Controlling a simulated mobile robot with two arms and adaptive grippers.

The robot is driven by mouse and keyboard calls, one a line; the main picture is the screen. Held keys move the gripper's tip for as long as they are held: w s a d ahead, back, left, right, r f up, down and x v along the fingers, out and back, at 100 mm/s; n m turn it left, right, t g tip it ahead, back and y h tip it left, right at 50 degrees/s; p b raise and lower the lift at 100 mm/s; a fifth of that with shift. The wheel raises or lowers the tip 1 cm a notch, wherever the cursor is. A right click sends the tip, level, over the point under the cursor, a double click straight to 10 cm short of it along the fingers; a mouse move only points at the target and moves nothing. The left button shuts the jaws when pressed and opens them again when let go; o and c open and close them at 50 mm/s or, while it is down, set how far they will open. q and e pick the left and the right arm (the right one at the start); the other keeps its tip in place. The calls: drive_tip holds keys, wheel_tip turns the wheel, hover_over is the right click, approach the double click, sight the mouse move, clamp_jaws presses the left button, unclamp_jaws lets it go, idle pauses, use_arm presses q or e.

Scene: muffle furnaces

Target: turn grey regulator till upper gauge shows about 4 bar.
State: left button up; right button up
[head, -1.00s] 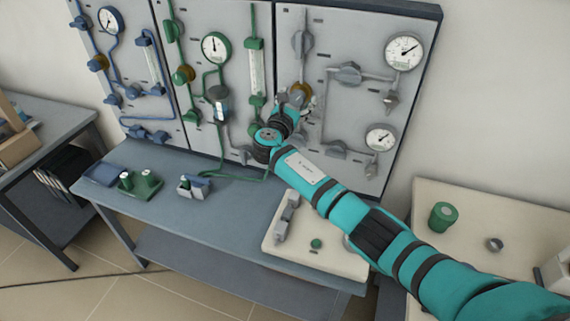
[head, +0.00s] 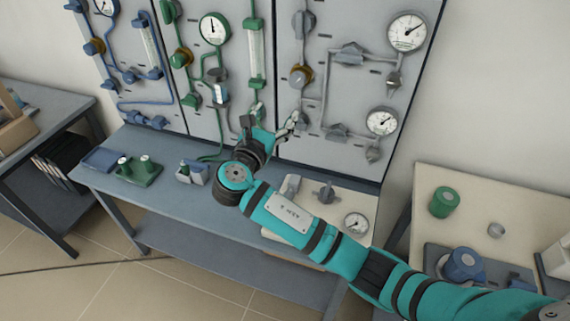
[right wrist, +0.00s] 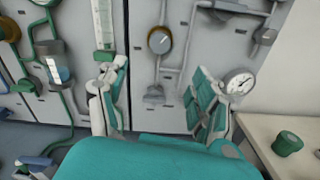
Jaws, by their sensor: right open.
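The grey regulator (head: 301,76) is a round knob with a brass ring on the right-hand panel; it also shows in the right wrist view (right wrist: 160,40), with a short mark on its face. The upper gauge (head: 407,31) is white and round at the panel's top right. Its needle points up and to the right; the numbers are too small to read. My right gripper (head: 270,120) is open and empty, below and left of the regulator, apart from it. In the right wrist view its fingers (right wrist: 158,98) are spread, with the regulator above and between them. My left gripper is not in view.
A lower gauge (head: 381,121) and grey valves (head: 350,54) share the panel. Green fittings (head: 213,28) are on the panel to the left. The bench below holds a white board (head: 365,203) with a valve and gauge. A green roll (head: 444,202) stands on the right table.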

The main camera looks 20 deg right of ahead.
drive_tip(key=s+d+f+m+g+y, duration=0.1)
drive_tip(key=s+f+m+g+y, duration=0.1)
drive_tip(key=f, duration=0.9)
drive_tip(key=shift+s+d+f+m+g, duration=0.4)
drive_tip(key=shift+s+m+g, duration=0.1)
drive_tip(key=shift+s+m, duration=0.35)
drive_tip(key=shift+w+r, duration=0.1)
idle(0.8)
